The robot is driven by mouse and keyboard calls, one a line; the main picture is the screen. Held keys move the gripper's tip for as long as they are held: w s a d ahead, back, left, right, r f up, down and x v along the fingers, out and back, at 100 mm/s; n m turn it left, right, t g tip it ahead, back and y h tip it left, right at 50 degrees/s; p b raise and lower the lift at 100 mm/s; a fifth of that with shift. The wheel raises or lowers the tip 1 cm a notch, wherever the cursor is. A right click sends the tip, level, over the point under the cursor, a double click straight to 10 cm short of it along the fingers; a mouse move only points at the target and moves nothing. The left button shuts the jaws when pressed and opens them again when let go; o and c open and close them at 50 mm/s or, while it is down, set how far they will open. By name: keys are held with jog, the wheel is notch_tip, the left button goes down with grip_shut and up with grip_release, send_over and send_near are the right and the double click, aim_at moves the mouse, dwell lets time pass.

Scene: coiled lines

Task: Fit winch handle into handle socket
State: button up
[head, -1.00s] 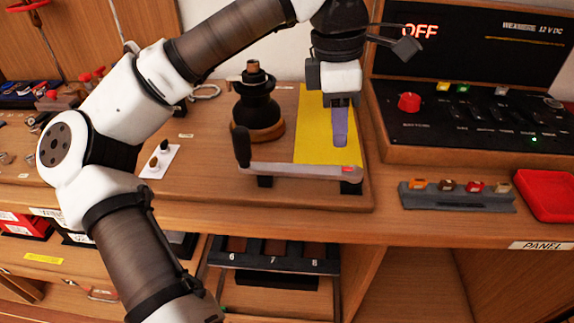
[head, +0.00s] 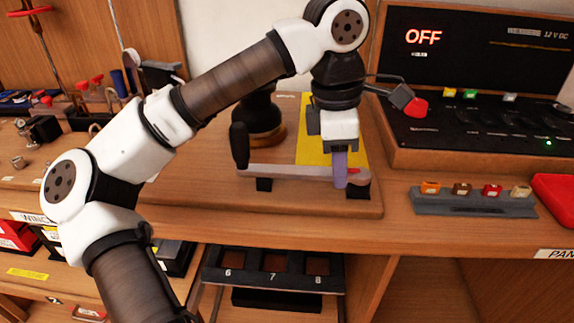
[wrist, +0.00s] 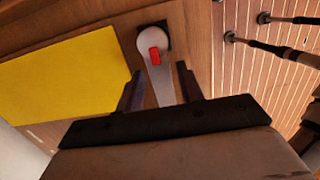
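The winch handle (head: 290,171) is a grey bar with an upright black grip (head: 239,146) at its left end and a red mark near its right end. It lies across black supports at the front of the wooden board. The wrist view shows the bar (wrist: 158,82) and its red-marked end. My gripper (head: 341,180) is at the bar's right end, pointing down. In the wrist view my gripper (wrist: 158,85) is open, with a finger on each side of the bar and gaps visible. The dark winch (head: 264,125) stands behind the handle; my arm hides its top, so the socket is not visible.
A yellow sheet (head: 314,146) lies behind the handle. The panel with the OFF display (head: 450,100) stands to the right. A grey rack of coloured pieces (head: 475,202) and a red tray (head: 556,195) sit on the bench front. Numbered bays (head: 270,262) are below.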

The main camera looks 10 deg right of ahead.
grip_shut()
jog(key=shift+r, duration=0.2)
jog(key=shift+r+p, duration=0.25)
jog(key=shift+p, duration=0.1)
jog(key=shift+r, duration=0.1)
notch_tip(320, 180, up, 4)
jog(key=p, duration=0.3)
jog(key=shift+r+p, duration=0.1)
jog(key=shift+p, duration=0.2)
